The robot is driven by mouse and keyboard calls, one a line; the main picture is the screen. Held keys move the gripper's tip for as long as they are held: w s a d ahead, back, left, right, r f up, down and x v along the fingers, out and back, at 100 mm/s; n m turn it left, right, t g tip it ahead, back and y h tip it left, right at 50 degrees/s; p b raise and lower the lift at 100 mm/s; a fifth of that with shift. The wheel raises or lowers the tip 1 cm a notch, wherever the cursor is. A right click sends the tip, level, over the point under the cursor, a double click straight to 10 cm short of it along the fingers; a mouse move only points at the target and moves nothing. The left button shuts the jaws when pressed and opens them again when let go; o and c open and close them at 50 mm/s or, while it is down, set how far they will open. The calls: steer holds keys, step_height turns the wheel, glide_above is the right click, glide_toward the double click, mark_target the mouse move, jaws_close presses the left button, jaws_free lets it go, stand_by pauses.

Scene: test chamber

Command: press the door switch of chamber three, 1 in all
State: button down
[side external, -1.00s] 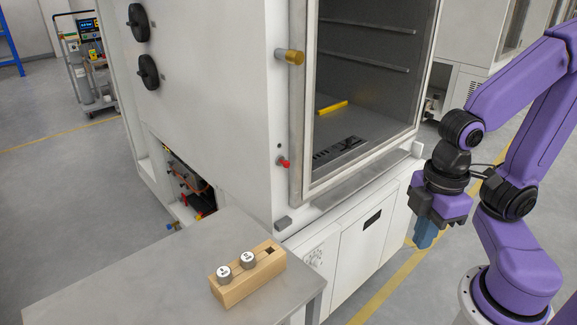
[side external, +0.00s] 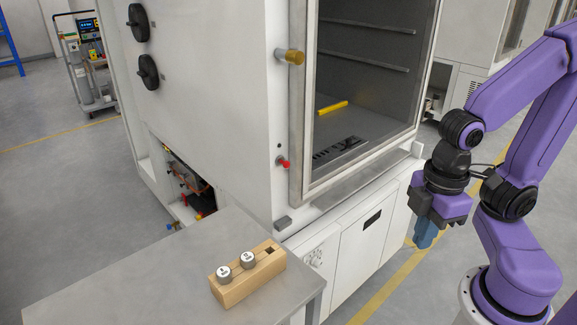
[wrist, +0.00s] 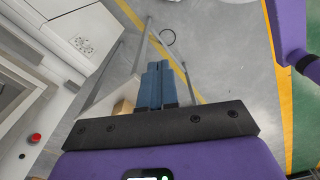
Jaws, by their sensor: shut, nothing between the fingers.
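The chamber (side external: 215,90) is a large white cabinet with a windowed door frame at its front. A small red button (side external: 284,163) sits on the front face left of the window, below a brass knob. A red button also shows at the left of the wrist view (wrist: 36,137). I cannot read any label that tells which button is the door switch or which chamber is number three. My gripper (side external: 424,236) hangs with its blue fingers pointing down, in front of the chamber and well to the right of the button. The fingers are shut together and empty in the wrist view (wrist: 155,85).
A steel table (side external: 130,275) stands at the lower left. On it is a wooden block (side external: 255,285) holding two labelled metal cylinders and an empty hole. The brass knob (side external: 291,57) sticks out beside the window. The floor in front of the chamber is clear.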

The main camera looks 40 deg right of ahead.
mark_target(284, 163)
steer(key=w+d+f+n+t+y, duration=0.1)
steer(key=w+n+t, duration=0.3)
steer(key=w, duration=0.8)
steer(key=w+d+f+n+t+y, duration=0.1)
steer(key=w+f+n+t+y, duration=0.1)
steer(key=w+n, duration=0.6)
steer(key=shift+w+d+f+t, duration=0.5)
steer(key=shift+w+t, duration=0.9)
steer(key=shift+w, duration=1.15)
steer(key=shift+w+a+f, duration=0.1)
steer(key=shift+w+a, duration=0.05)
steer(key=w, duration=0.8)
steer(key=shift+w, duration=0.25)
steer(key=shift+w, duration=0.1)
steer(key=shift+w, duration=0.35)
